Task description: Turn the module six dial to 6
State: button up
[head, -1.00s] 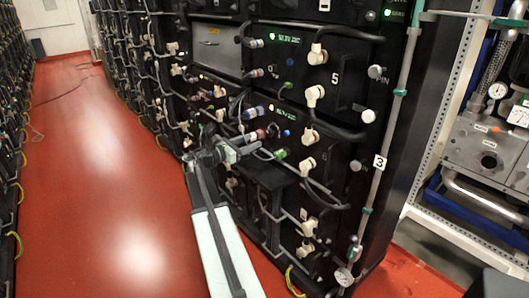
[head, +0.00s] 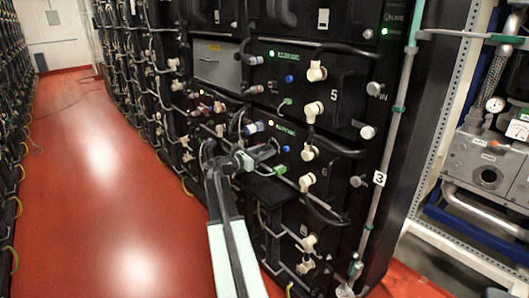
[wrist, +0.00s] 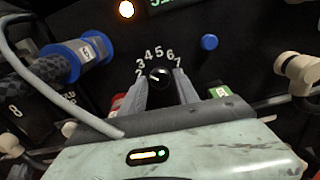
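The dial (wrist: 159,77) is a small black round knob on the black panel, with white numbers 2 to 7 arced above it in the wrist view. A small pale mark shows on its face; I cannot tell for sure which number it points at. My gripper (wrist: 162,84) has one grey finger on each side of the dial, with the fingers apart. I cannot tell whether they touch it. In the head view my gripper (head: 264,154) is at the front of module six (head: 318,178), and the dial is hidden there.
A blue-collared connector (wrist: 82,58) is left of the dial, and a blue button (wrist: 209,42) is right of it. A cream connector (wrist: 300,69) stands out further right. A grey cable (wrist: 50,82) crosses the left side. The red floor (head: 105,190) is open at left.

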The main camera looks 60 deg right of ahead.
grip_shut()
jog(key=shift+m, duration=0.3)
jog(key=m, duration=0.6)
jog(key=shift+w, duration=0.1)
jog(key=m, duration=0.5)
jog(key=shift+r+m, duration=0.1)
jog(key=shift+m, duration=0.3)
jog(key=m, duration=0.5)
jog(key=shift+m, duration=0.3)
